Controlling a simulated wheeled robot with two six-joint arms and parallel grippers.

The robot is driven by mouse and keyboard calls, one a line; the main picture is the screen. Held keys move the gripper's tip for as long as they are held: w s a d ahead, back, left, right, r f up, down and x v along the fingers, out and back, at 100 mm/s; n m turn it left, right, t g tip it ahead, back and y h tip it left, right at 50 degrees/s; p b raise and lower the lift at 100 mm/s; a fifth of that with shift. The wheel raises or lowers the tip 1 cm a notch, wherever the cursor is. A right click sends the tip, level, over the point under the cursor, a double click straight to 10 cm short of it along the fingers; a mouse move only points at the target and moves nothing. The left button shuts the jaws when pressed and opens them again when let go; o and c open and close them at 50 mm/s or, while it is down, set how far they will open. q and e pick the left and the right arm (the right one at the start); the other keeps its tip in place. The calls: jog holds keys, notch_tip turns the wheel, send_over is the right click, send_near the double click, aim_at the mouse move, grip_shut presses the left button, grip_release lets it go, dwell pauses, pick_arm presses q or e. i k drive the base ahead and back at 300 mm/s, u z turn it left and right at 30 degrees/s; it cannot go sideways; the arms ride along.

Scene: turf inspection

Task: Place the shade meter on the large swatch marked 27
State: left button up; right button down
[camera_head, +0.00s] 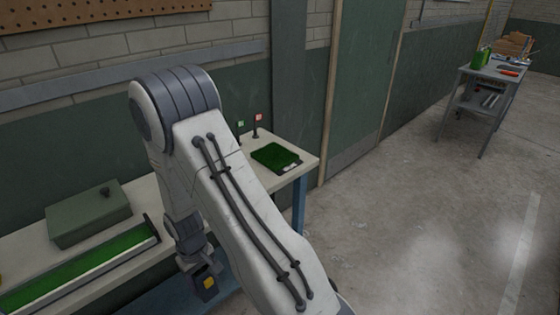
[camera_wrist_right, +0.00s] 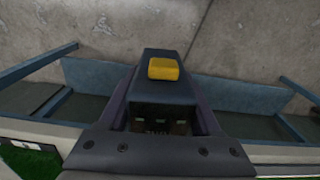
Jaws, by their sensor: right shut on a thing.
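The shade meter (camera_head: 207,287) is a small dark box with a yellow button. My right gripper (camera_head: 199,268) is shut on it and holds it beyond the front edge of the bench. In the right wrist view the meter (camera_wrist_right: 155,92) sits between the two fingers of the gripper (camera_wrist_right: 162,108). A green turf swatch (camera_head: 272,154) with a dark edge and white label lies at the bench's right end, apart from the meter. Its number is too small to read. A labelled green patch also shows at the lower left of the wrist view. My left gripper is out of view.
The bench (camera_head: 137,190) also carries a green-grey case (camera_head: 88,217) and a long turf tray (camera_head: 85,268) at the left. Small red (camera_head: 258,119) and green (camera_head: 240,125) flags stand behind the swatch. A grey cart (camera_head: 490,78) stands far right. The floor between is clear.

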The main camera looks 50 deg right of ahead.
aim_at(274, 153)
jog(key=u, duration=2.9)
jog(key=k, duration=1.85)
jog(key=z, duration=1.8)
